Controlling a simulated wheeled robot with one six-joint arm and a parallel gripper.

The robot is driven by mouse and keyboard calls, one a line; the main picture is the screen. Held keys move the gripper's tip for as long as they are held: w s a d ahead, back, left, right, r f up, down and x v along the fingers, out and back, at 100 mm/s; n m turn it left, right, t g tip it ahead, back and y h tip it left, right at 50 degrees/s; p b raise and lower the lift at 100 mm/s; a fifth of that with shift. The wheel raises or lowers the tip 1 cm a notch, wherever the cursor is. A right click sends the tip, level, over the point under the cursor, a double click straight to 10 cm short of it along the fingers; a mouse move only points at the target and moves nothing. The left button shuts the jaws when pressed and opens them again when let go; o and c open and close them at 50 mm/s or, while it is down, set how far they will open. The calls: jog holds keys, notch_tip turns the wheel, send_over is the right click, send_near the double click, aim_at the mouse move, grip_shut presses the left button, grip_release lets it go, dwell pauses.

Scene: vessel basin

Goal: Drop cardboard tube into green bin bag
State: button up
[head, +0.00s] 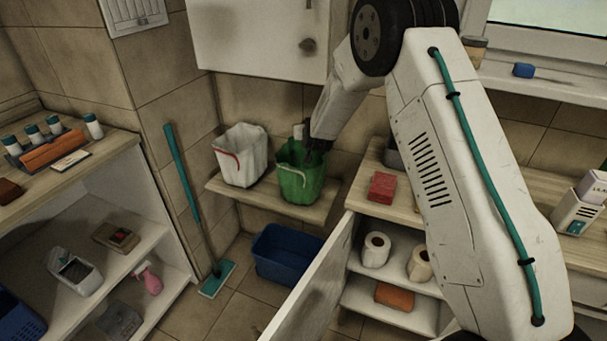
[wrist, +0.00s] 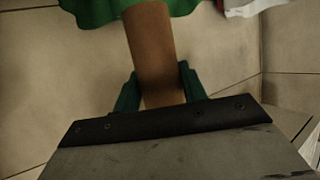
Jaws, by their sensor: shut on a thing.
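The green bin bag (head: 300,184) lines a bin on the wooden wall shelf in the head view, beside a white-lined bin. Its green edge also shows at the top of the wrist view (wrist: 92,10). My gripper (head: 316,150) is at the bag's right rear rim. In the wrist view my gripper (wrist: 158,85) has its teal fingers on both sides of the brown cardboard tube (wrist: 150,45) and is shut on it. The tube's far end overlaps the green bag in that view. I cannot tell how far it is over the opening. The tube is not clearly visible in the head view.
A white-lined bin (head: 240,155) stands left of the green one. A blue basin (head: 287,252) is on the floor below. An open cabinet door (head: 312,290) juts out at centre. A red block (head: 382,187) lies on the right counter. A white wall cabinet (head: 260,40) hangs above.

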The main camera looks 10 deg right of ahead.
jog(key=o, duration=1)
jog(key=v, duration=0.7)
jog(key=shift+s+r, duration=0.1)
jog(key=shift+s, duration=0.3)
